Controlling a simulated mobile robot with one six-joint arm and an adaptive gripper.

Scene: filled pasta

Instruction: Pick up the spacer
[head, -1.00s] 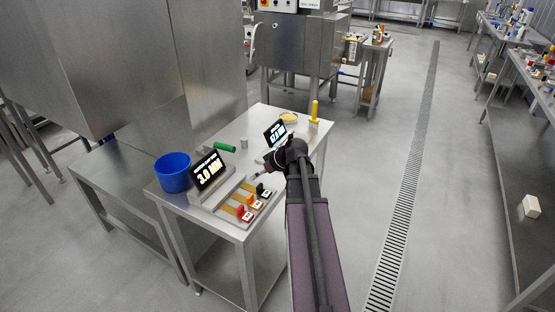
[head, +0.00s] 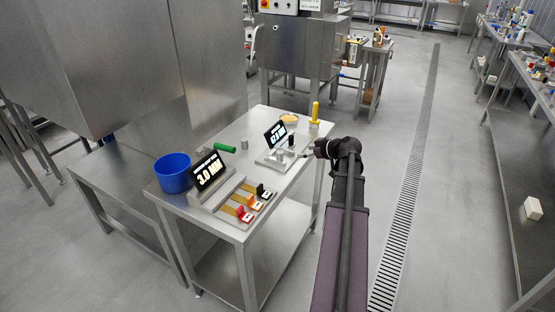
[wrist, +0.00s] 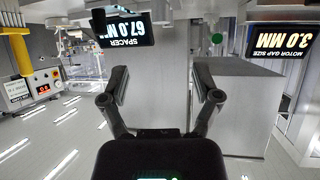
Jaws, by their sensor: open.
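A sign (head: 275,133) reading 67.0 MM stands on the table over a small grey fixture (head: 269,161). In the wrist view the sign (wrist: 123,28) reads SPACER 67.0 MM, upside down. Small grey and dark pieces (head: 281,151) sit on the fixture; I cannot tell which one is the spacer. A short grey cylinder (head: 244,143) stands apart, to the left of the sign. My gripper (wrist: 162,88) is open with nothing between its fingers. In the head view my gripper (head: 306,155) is just right of the fixture, near the table's right edge; its fingers are hard to make out.
A 3.0 MM sign (head: 209,169) stands behind a rack (head: 231,191) with red, orange and black pieces. A blue bucket (head: 173,173), a green cylinder (head: 225,148), a yellow-handled tool (head: 315,112) and a round dish (head: 289,119) are also on the table (head: 215,222).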

